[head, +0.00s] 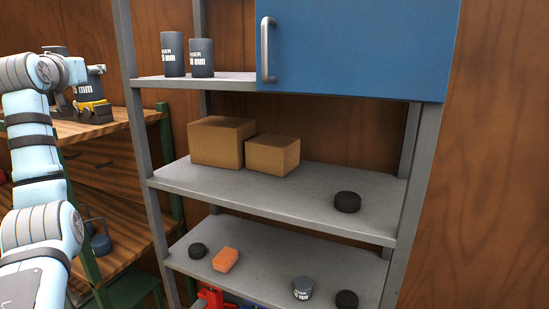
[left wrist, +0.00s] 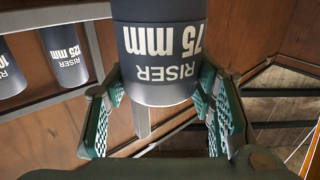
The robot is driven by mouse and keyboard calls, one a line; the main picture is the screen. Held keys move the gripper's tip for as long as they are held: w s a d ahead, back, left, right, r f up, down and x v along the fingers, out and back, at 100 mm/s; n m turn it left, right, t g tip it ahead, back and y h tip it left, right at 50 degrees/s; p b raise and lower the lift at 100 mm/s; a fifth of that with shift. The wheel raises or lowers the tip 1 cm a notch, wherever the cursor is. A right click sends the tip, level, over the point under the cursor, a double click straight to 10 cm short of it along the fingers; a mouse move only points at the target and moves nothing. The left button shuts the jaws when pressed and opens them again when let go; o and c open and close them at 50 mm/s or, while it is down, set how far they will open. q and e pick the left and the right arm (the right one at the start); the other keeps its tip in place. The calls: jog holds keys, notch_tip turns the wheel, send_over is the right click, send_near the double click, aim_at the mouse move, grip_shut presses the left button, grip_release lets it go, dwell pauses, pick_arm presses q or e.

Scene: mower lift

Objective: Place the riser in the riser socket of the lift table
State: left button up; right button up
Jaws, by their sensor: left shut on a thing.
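The dark grey riser (left wrist: 160,45) labelled 75 mm fills the top middle of the left wrist view, its text upside down. My left gripper (left wrist: 163,95) is shut on it, with green pads on both sides. In the head view my left arm comes in at the left edge; its fingers are not clear there. A dark cylinder (head: 87,86) with part of an "mm" label shows behind the arm; I cannot tell whether it is the held riser. The lift table and its socket are not in view. My right gripper is not in view.
Two other risers (head: 173,54) (head: 202,57) stand on the upper shelf beside a blue cabinet door (head: 355,45). Cardboard boxes (head: 222,141), black discs and an orange block (head: 225,259) sit on lower shelves. A wooden bench (head: 105,125) stands left of the rack.

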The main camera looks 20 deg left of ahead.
pick_arm(q)
jog(key=w+d+f+m+t+h, duration=0.25)
jog(key=w+d+f, duration=0.35)
jog(key=d+f, duration=0.3)
jog(key=w+d+f+m+t+h, duration=0.1)
jog(key=w+d+f+m+h, duration=0.15)
jog(key=w+d+f, duration=0.45)
jog(key=s+d+f+m+h, duration=0.25)
jog(key=d+f+h, duration=0.35)
jog(key=d+f, duration=0.55)
jog(key=s+d+f+m+g+h, duration=0.1)
jog(key=s+d+f+m+h, duration=0.2)
jog(key=s+d+f+h, duration=0.2)
jog(key=s+d+f+m+g+h, duration=0.2)
jog(key=s+d+f+m+h, duration=0.2)
jog(key=s+d+f, duration=0.6)
jog(key=s+d+h, duration=0.2)
jog(key=s+d, duration=0.3)
jog(key=d, duration=0.3)
jog(key=shift+s+f, duration=0.35)
jog(key=shift+f, duration=0.05)
